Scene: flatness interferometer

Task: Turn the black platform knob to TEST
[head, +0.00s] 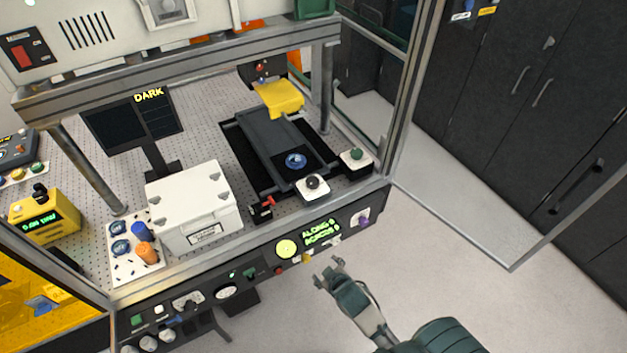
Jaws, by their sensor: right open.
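A black round knob (312,182) sits on a white square plate at the front right of the bench, beside the dark platform (268,135). Its pointer and any TEST marking are too small to read. A blue round piece (296,160) lies on the near end of the platform. My right gripper (328,271) is open and empty, in front of the bench's front panel, below the knob in the picture and apart from it. My left gripper is out of view.
A green knob (356,154) on a white plate stands right of the black knob. A red lever (267,205) and a white box (195,205) stand to the left. A metal frame post (404,100) and an open glass door (480,200) are at the right.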

